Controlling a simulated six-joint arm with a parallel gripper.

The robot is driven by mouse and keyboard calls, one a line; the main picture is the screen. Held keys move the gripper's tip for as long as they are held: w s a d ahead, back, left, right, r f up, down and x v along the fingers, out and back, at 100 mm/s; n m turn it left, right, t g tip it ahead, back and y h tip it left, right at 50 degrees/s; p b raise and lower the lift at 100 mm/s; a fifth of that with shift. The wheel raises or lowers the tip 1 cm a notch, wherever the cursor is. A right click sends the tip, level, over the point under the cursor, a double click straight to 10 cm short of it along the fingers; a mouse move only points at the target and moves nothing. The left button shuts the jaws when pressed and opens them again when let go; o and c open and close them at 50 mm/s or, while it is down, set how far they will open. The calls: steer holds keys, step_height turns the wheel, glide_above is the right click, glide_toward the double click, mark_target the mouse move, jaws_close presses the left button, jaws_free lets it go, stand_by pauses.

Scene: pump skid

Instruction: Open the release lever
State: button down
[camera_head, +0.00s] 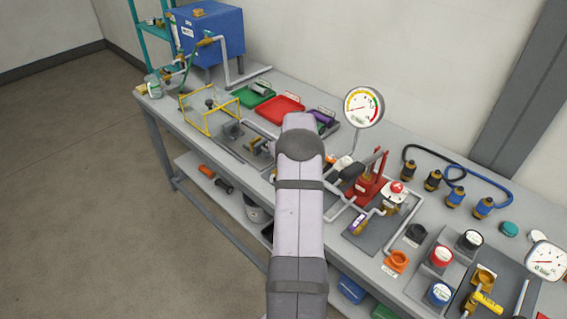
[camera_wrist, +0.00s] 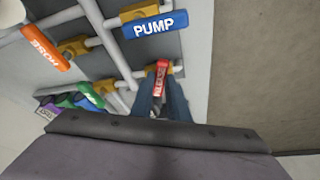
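In the wrist view, a red lever (camera_wrist: 161,76) with a white label, too small to read for certain, sits on a pipe with a brass valve body. My gripper (camera_wrist: 161,84) has one blue-grey finger on each side of this lever. I cannot tell whether the fingers press on it or leave a small gap. The lever's lower end is partly hidden between the fingers. In the head view my own arm covers the middle of the bench, and the gripper and this lever are hidden behind it.
Around the lever are a blue PUMP handle (camera_wrist: 148,27), an orange handle (camera_wrist: 46,49), and green and purple handles, all on grey pipework. On the bench, a dial gauge (camera_head: 364,106) and a red hand pump (camera_head: 371,181) stand right of my arm. A yellow frame (camera_head: 207,110) stands left.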

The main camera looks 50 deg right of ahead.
steer(key=shift+a+m, duration=0.1)
steer(key=shift+m, duration=0.2)
steer(key=m+b, duration=0.1)
steer(key=m, duration=0.1)
steer(key=w+a+m+g+h+b, duration=0.1)
steer(key=m, duration=0.1)
steer(key=m+h+b, duration=0.1)
steer(key=m, duration=0.1)
steer(key=shift+w+a+f+m+g+b, duration=0.2)
steer(key=shift+w+a+m+g+b, duration=0.15)
steer(key=shift+w+m+g, duration=0.05)
steer(key=m, duration=0.1)
steer(key=w+m+g+b, duration=0.1)
steer(key=shift+a+m+h, duration=0.2)
steer(key=shift+m+h, duration=0.1)
steer(key=shift+m, duration=0.1)
steer(key=shift+w+a+r+m+g, duration=0.15)
steer(key=shift+w+m+g, duration=0.15)
steer(key=shift+m, duration=0.55)
steer(key=shift+w+d+r+m+g, duration=0.15)
steer(key=shift+m+g, duration=0.25)
steer(key=shift+m, duration=0.45)
steer(key=shift+a+f, duration=0.1)
steer(key=c, duration=1.7)
jaws_free()
